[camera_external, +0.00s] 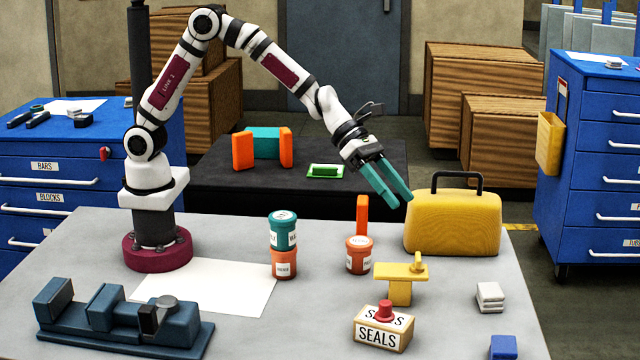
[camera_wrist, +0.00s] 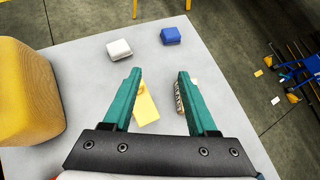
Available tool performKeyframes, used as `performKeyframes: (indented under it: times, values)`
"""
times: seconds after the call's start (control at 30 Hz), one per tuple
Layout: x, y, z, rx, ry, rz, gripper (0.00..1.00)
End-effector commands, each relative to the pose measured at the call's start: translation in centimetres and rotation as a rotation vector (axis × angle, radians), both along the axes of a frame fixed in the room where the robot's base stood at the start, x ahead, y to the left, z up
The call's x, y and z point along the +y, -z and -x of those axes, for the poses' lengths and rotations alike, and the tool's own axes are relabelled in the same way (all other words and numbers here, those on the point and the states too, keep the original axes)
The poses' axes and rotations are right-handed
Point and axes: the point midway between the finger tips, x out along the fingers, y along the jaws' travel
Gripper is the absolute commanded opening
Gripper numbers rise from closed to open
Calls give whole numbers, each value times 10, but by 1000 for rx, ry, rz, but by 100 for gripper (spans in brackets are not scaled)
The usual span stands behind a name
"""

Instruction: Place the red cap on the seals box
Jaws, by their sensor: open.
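The red cap (camera_external: 385,309) sits upright on top of the seals box (camera_external: 382,335), a tan box lettered SEALS near the front of the grey table. My gripper (camera_external: 398,198) is open and empty, with teal fingers pointing down and right. It is well above the table, beside the yellow case and behind the seals box, apart from both. In the wrist view my gripper (camera_wrist: 159,72) shows both fingers spread. A sliver of the seals box (camera_wrist: 181,98) shows beside the right finger there; the red cap cannot be made out.
A yellow stand (camera_external: 400,285) is just behind the seals box. The yellow case (camera_external: 452,225), orange jar (camera_external: 358,256), stacked jars (camera_external: 283,262) and blue fixture (camera_external: 125,325) stand around. A white block (camera_external: 490,296) and blue block (camera_external: 503,346) lie right.

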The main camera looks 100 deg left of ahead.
Motion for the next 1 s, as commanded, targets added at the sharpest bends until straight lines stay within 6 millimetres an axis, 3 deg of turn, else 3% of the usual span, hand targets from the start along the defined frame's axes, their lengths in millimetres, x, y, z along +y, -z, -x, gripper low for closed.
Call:
performKeyframes:
  times: [0.03, 0.07, 0.1, 0.13, 0.17, 0.2, 0.3, 0.4, 0.43, 0.5, 0.6, 1.0]
  values:
    - [42, -37, 4, 11, -333, 117, 58]
    - [76, -54, 15, 34, -586, 219, 58]
    - [119, -68, 44, 74, -922, 371, 58]
    - [148, -72, 75, 110, -1169, 489, 58]
    - [170, -70, 112, 150, -1402, 602, 58]
    - [190, -62, 163, 206, -1680, 733, 58]
    - [197, -35, 278, 348, -2231, 955, 58]
    - [180, -16, 358, 462, -2588, 1038, 58]
    - [174, -12, 374, 487, -2660, 1045, 58]
    - [164, -7, 399, 528, -2772, 1049, 58]
    - [159, -5, 411, 550, -2829, 1047, 58]
    - [159, -5, 410, 548, -2827, 1047, 58]
